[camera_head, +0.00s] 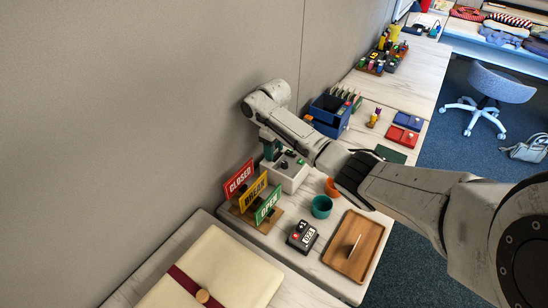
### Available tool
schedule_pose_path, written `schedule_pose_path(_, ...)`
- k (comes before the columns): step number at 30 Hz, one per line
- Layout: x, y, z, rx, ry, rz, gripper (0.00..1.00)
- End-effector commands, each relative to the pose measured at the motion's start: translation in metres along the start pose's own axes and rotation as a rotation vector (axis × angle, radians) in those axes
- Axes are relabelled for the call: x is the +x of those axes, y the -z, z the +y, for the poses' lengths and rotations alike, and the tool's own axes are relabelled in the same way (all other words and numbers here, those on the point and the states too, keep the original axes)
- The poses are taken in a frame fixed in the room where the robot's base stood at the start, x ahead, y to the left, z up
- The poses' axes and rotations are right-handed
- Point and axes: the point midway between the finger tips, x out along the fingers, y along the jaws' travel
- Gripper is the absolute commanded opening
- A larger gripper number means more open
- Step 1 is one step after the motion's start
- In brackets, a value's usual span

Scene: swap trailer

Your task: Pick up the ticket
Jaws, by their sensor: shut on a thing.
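My gripper (268,143) points down from the end of my arm, at the back of a white box (288,175) with buttons and a dark knob on top. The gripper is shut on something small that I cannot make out. Its fingertips are partly hidden by the box and my arm. I cannot clearly pick out a ticket. A thin pale piece (354,246) shows in the brown wooden tray (338,262), too small to identify.
CLOSED, BREAK and OPEN signs (254,193) stand left of the box. In front are a teal cup (321,207), an orange cup (332,187) and a number stamp (302,237). A blue organizer (329,117) stands beyond my arm. The wall (150,110) is close behind.

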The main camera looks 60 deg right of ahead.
Motion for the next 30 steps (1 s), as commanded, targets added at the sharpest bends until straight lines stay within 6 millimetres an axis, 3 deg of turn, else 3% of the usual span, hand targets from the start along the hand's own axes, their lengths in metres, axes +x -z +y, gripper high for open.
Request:
schedule_pose_path(6,0.0,0.0,0.0,0.0,0.0,0.0,0.22)
schedule_pose_path(14,-0.003,0.0,0.0,0.0,0.0,0.001,0.21)
schedule_pose_path(30,-0.089,0.001,0.0,-0.001,-0.001,0.003,0.21)
